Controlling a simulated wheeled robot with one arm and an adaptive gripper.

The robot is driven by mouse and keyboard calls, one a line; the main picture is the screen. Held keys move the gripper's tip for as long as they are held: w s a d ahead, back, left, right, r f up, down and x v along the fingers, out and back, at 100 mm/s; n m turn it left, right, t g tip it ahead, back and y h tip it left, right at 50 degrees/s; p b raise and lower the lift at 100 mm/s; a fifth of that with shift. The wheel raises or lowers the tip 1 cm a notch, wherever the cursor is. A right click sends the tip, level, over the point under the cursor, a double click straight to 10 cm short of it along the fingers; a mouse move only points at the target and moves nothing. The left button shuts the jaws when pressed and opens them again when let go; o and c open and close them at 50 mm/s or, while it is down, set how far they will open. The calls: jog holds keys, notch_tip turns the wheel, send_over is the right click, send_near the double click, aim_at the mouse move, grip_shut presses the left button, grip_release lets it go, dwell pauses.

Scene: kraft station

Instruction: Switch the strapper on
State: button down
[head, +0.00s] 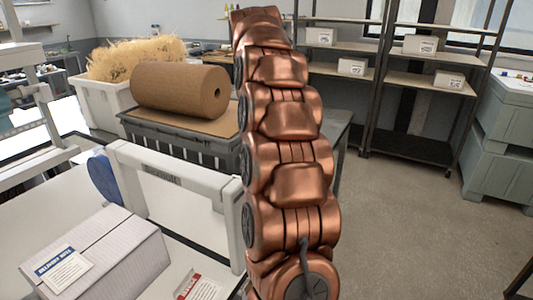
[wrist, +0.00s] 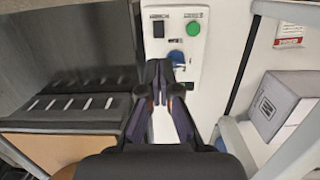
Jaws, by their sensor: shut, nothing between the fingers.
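The strapper (head: 180,178) is a white arch-framed machine at the lower left of the head view. In the wrist view its control panel (wrist: 197,72) is pale, with a black switch (wrist: 159,29) at upper left, a round green button (wrist: 193,28) at upper right and a blue knob (wrist: 177,57) below. My gripper (wrist: 159,68) is shut and empty. Its fingertips show in front of the panel, below the black switch and just left of the blue knob; I cannot tell whether they touch the panel. The head view does not show my gripper; my copper arm fills its middle.
A closed carton (head: 135,250) sits on the strapper's table and shows in the wrist view (wrist: 285,100). Behind stand a grey crate (head: 185,143) with a brown paper roll (head: 180,90) above it and a white bin (head: 98,103) of shredded paper. Floor (head: 410,220) at right is clear.

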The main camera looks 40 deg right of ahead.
jog(key=shift+w+r+p, duration=0.1)
jog(key=shift+r+p, duration=0.55)
jog(key=shift+r, duration=0.3)
jog(key=shift+s+d+t+y+b, duration=0.25)
jog(key=shift+s+d+t+b, duration=0.1)
jog(key=shift+s+t+b, duration=0.3)
jog(key=shift+s+d+t+y+b, duration=0.2)
jog(key=shift+s+d+t+b, duration=0.25)
jog(key=shift+s, duration=0.4)
jog(key=shift+s+d+t+y+b, duration=0.25)
jog(key=shift+s+t+b, duration=0.35)
jog(key=shift+s, duration=0.15)
jog(key=shift+p+x, duration=1.85)
jog(key=shift+x, duration=5.1)
jog(key=shift+d, duration=0.1)
